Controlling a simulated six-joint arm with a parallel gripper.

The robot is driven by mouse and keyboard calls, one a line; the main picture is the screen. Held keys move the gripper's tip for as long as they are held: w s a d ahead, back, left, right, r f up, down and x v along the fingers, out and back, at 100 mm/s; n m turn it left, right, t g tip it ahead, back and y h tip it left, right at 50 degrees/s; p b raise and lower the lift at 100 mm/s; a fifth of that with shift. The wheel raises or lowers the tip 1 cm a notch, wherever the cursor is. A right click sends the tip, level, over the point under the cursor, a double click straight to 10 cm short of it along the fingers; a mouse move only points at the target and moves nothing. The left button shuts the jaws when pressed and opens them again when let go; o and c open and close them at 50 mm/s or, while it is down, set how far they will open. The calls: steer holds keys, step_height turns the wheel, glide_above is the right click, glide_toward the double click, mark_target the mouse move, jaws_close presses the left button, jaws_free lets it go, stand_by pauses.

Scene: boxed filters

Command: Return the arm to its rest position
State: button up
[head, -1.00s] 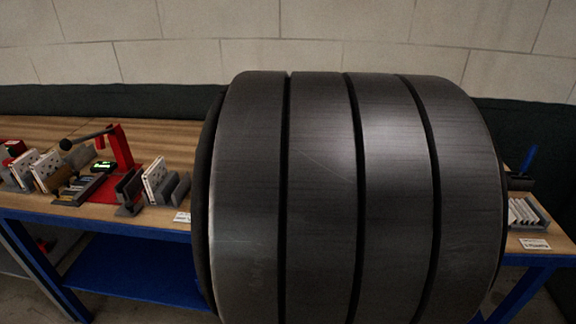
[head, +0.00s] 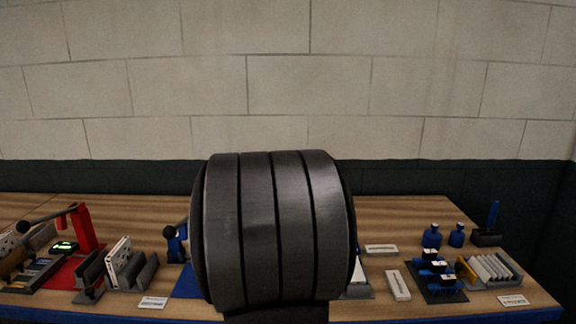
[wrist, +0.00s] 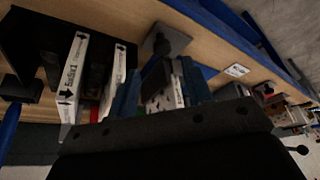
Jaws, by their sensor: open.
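My gripper (wrist: 158,88) shows in the wrist view, with two blue fingers standing apart above its dark body. It is open. A white perforated box (wrist: 160,102) shows in the gap between the fingers, seemingly beyond them; I cannot tell how far. In the head view a large dark ribbed cylinder, part of my own arm, fills the middle. It hides my gripper and the bench behind it.
The wooden bench (head: 400,215) carries a red press (head: 84,228) and a grey holder with a white box (head: 118,262) at left. Blue bottles (head: 432,236), a dark block with blue parts (head: 437,284) and a tray of white pieces (head: 490,270) stand at right.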

steer(key=shift+x, duration=3.2)
steer(key=v, duration=1.7)
steer(key=x, duration=1.7)
steer(key=shift+a+f, duration=0.1)
steer(key=shift+a, duration=0.3)
steer(key=a, duration=0.9)
steer(key=shift+a, duration=0.15)
steer(key=v, duration=1.6)
steer(key=shift+r, duration=0.3)
steer(key=shift+a, duration=0.1)
steer(key=shift+c, duration=0.3)
